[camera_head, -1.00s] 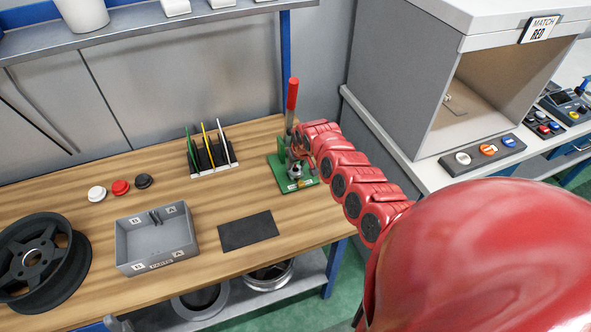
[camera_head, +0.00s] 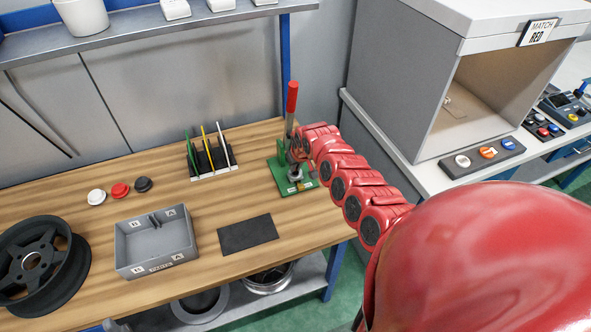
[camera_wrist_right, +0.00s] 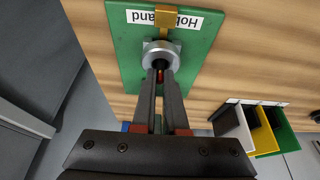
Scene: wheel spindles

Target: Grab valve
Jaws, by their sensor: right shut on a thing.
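A green press stand (camera_head: 280,180) with a tall red-handled lever (camera_head: 292,95) stands at the right end of the wooden bench. My right gripper (camera_wrist_right: 160,76) is at this stand, its fingertips close to a round silver collar (camera_wrist_right: 161,50) on the green base. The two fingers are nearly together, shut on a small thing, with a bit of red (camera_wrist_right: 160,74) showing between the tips. I take this to be the valve, but most of it is hidden by the fingers. In the head view the red right arm (camera_head: 340,175) covers part of the stand. My left gripper is not in view.
A black mat (camera_head: 248,234), a grey tray (camera_head: 135,262), white, red and black knobs and a wheel (camera_head: 28,270) lie further left. A grey cabinet (camera_head: 395,70) is at the right.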

